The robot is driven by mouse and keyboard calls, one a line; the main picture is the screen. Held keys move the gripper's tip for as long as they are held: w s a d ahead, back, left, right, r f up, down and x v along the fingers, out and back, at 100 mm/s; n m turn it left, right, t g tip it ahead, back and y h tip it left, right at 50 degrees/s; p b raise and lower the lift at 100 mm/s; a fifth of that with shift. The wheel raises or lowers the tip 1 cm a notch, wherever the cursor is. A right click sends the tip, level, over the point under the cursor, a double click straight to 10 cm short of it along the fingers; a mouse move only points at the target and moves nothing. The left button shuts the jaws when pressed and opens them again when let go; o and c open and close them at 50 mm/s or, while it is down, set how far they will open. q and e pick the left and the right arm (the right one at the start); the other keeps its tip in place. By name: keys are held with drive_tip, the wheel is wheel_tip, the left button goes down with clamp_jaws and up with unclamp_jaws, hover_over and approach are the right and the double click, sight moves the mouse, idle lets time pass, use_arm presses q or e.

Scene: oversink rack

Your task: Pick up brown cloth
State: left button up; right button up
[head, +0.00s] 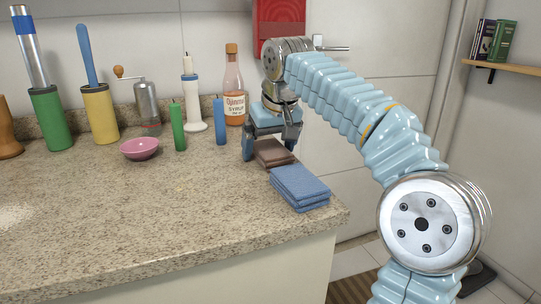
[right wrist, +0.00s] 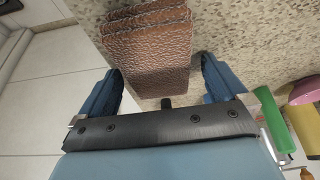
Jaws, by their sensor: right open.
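The brown cloth (head: 274,154) is a folded stack lying on the counter near its right end, just behind the blue cloth. My right gripper (head: 268,147) points down over it, one finger to the left of the cloth and the other near its back right side. The gripper is open and holds nothing. My left gripper is not in view.
A folded blue cloth (head: 299,187) lies at the counter's right front edge. A syrup bottle (head: 234,88), blue candle (head: 220,122), green candle (head: 178,127) and pink bowl (head: 139,148) stand behind and left. The front left of the counter (head: 130,215) is clear.

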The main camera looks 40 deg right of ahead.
sight(263, 144)
drive_tip(key=shift+c, duration=0.2)
drive_tip(key=c, duration=1)
drive_tip(key=r, duration=0.1)
drive_tip(key=r+p, duration=0.1)
drive_tip(key=r, duration=0.2)
drive_tip(key=shift+a+r+p, duration=0.2)
drive_tip(key=shift+a+p, duration=0.15)
drive_tip(key=shift+p, duration=0.05)
drive_tip(key=a+r, duration=0.3)
drive_tip(key=a, duration=0.1)
drive_tip(key=a+r+p, duration=0.1)
drive_tip(key=a+r, duration=0.1)
drive_tip(key=a, duration=0.3)
drive_tip(key=a+r+p, duration=0.1)
drive_tip(key=a+r, duration=0.2)
drive_tip(key=a, duration=0.1)
drive_tip(key=shift+s+a+r, duration=0.15)
drive_tip(key=shift+s+r, duration=0.15)
drive_tip(key=shift+s, duration=0.05)
